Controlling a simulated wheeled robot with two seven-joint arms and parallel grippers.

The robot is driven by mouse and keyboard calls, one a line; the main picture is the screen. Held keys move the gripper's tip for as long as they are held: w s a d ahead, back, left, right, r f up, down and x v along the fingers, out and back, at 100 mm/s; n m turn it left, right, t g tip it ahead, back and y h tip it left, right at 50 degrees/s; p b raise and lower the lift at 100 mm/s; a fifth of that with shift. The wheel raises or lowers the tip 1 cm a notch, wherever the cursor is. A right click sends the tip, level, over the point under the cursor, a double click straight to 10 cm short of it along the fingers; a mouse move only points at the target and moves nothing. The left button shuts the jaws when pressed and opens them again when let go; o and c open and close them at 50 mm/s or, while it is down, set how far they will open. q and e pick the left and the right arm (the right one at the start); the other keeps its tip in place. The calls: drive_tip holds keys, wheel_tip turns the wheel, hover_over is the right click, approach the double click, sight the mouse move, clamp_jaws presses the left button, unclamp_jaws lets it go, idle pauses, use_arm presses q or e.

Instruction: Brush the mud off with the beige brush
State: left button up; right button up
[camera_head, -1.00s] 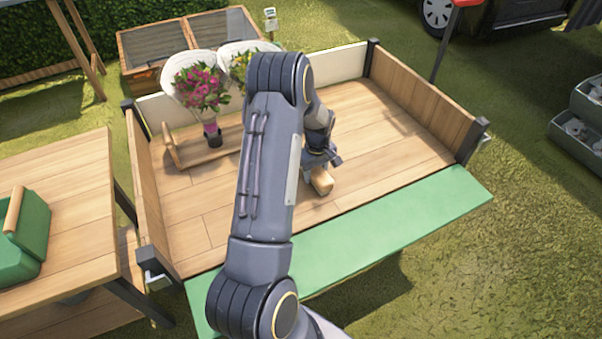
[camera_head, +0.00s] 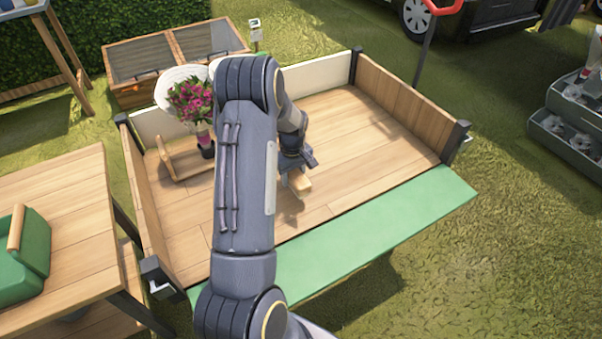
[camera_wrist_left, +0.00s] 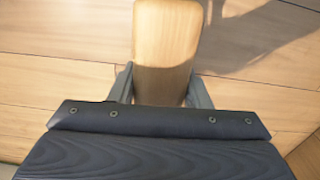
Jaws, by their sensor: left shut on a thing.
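My left gripper (camera_head: 292,164) is inside the wooden cart bed. It is shut on the beige brush (camera_head: 300,183), whose pale wooden body shows just below the fingers. In the left wrist view the brush (camera_wrist_left: 166,45) stands out between the two fingers (camera_wrist_left: 160,88), over wooden planks. Its bristles are hidden, and I cannot tell whether it touches the bed. I cannot make out any mud on the planks. My right gripper is not in view.
The cart bed (camera_head: 350,125) has side walls and a lowered green flap (camera_head: 380,235) at the front. A wrapped bouquet (camera_head: 190,100) stands in a wooden holder (camera_head: 180,163) at the back left. A table (camera_head: 65,205) with a green caddy (camera_head: 25,250) is at the left.

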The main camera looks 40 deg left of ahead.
sight(294, 171)
use_arm(q)
drive_tip(key=shift+r+p, duration=1.1)
drive_tip(key=shift+r, duration=0.75)
drive_tip(key=shift+d, duration=0.1)
